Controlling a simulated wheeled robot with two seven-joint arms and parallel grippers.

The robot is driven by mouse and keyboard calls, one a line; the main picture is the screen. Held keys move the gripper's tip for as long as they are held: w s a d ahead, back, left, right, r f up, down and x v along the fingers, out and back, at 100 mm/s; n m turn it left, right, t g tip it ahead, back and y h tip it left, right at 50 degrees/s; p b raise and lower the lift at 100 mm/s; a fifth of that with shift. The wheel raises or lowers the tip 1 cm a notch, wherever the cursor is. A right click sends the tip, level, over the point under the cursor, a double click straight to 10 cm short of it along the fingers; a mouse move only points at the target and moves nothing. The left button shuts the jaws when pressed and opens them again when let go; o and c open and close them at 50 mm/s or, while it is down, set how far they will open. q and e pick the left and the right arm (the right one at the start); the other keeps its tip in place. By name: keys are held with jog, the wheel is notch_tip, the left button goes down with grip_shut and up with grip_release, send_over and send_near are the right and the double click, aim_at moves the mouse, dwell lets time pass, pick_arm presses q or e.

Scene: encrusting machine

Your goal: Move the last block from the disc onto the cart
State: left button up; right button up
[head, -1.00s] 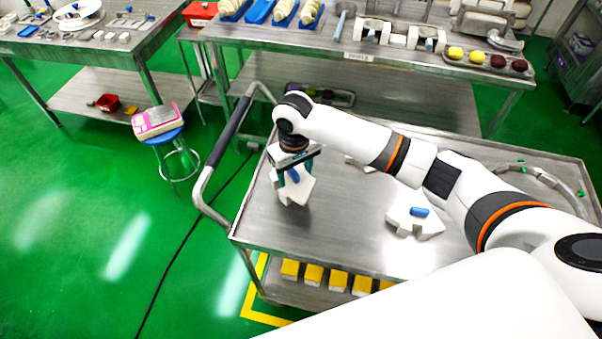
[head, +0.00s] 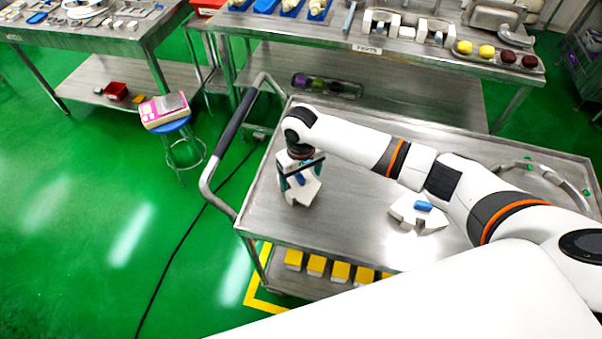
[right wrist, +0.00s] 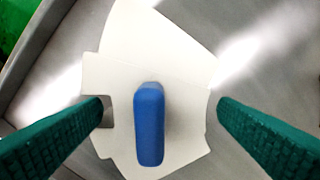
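A white block with a blue handle (head: 302,196) stands on the cart (head: 345,215) near its left end. My right gripper (head: 300,176) is above it, pointing down. In the right wrist view, the two green fingers of my right gripper (right wrist: 160,112) are spread wide on either side of the blue handle (right wrist: 149,125), with clear gaps to it. The white block body (right wrist: 160,60) lies below between them. A second white block with a blue handle (head: 418,213) sits on the cart further right. No disc can be made out. My left gripper is out of view.
A curved metal ring (head: 545,178) lies at the cart's right end. Behind the cart is a steel table (head: 400,57) with moulds and coloured balls. A pink scale (head: 165,110) stands on a stool to the left. Yellow-topped pieces (head: 317,266) are on the cart's lower shelf.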

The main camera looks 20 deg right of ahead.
aim_at(301, 174)
jog(key=shift+r, duration=0.15)
notch_tip(301, 174, up, 12)
jog(key=b, duration=0.1)
dwell(0.4)
dwell(0.5)
